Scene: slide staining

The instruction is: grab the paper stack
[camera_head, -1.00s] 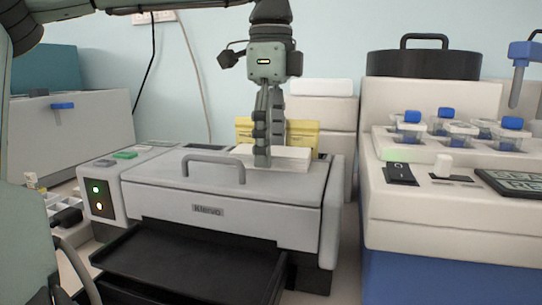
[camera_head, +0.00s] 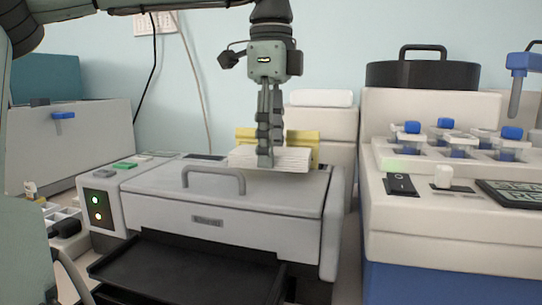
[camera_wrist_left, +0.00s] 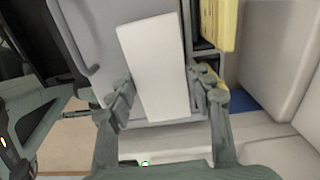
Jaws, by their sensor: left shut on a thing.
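The white paper stack (camera_head: 295,161) is in the head view, above the back of the grey printer-like machine. Several sheet edges show along its front. My left gripper (camera_head: 265,158) points down and is shut on the stack, with one finger in front of it. In the left wrist view the stack (camera_wrist_left: 155,65) is a long white block between the two fingers of my left gripper (camera_wrist_left: 163,88). The far finger is partly hidden in the head view. My right gripper is not in view.
The grey machine (camera_head: 207,220) has a handle (camera_head: 213,173) on top and a black tray (camera_head: 185,272) in front. A yellow block (camera_head: 303,136) stands behind the stack. A white staining unit (camera_head: 430,215) with blue-capped holders is on the right.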

